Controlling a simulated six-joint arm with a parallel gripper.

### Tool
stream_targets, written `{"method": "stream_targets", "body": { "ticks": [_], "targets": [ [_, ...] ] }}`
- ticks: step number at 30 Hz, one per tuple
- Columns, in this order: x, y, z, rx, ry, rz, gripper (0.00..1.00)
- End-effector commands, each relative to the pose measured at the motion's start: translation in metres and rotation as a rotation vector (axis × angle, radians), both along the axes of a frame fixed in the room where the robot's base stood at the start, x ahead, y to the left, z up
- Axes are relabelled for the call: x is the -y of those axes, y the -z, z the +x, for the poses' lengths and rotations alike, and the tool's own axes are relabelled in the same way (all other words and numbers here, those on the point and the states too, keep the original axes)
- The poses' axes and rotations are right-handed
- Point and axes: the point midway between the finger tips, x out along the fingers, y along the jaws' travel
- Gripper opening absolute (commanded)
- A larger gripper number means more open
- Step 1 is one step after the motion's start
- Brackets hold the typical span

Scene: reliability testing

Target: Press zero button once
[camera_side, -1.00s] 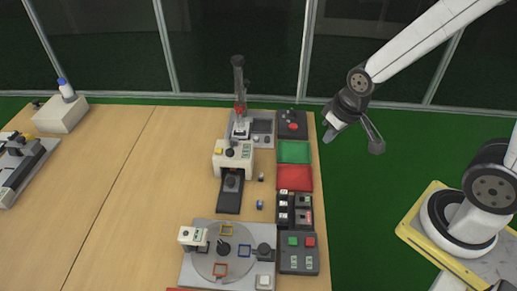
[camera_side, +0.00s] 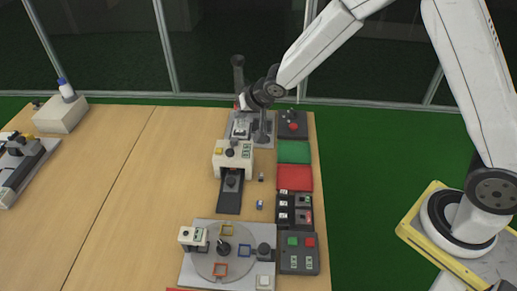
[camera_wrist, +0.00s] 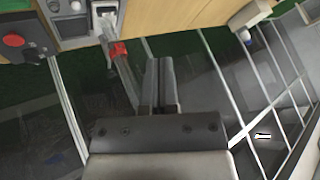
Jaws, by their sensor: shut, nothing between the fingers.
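My gripper (camera_side: 243,101) is beside the upright dark stand (camera_side: 238,72) of the device at the far end of the table, above its base. In the wrist view my gripper (camera_wrist: 161,62) has its two grey fingers together with nothing between them. The stand's dark post with a red part (camera_wrist: 117,49) is just left of the fingers there. The post's lower part is partly hidden by my wrist in the side view. No label reading zero is legible, so I cannot tell which button is the zero button.
A grey box with a red button (camera_side: 293,126) stands right of the device; it also shows in the wrist view (camera_wrist: 14,40). Nearer are a green tray (camera_side: 294,152), a red tray (camera_side: 295,178), a white machine (camera_side: 233,158) and a turntable device (camera_side: 218,262).

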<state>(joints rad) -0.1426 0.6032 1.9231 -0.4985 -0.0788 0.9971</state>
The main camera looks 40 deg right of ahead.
Motion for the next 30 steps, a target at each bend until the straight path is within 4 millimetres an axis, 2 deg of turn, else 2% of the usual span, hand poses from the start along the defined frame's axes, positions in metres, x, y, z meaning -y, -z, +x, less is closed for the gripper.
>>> {"method": "stream_targets", "body": {
  "ticks": [3,10,16,30],
  "targets": [
    [-0.017,0.01,0.02,0.026,0.008,0.06,0.0],
    [-0.041,0.022,0.043,0.057,0.015,0.155,0.0],
    [-0.048,0.025,0.049,0.064,0.018,0.187,0.0],
    [-0.049,0.027,0.049,0.064,0.019,0.188,0.0]
  ]
}}
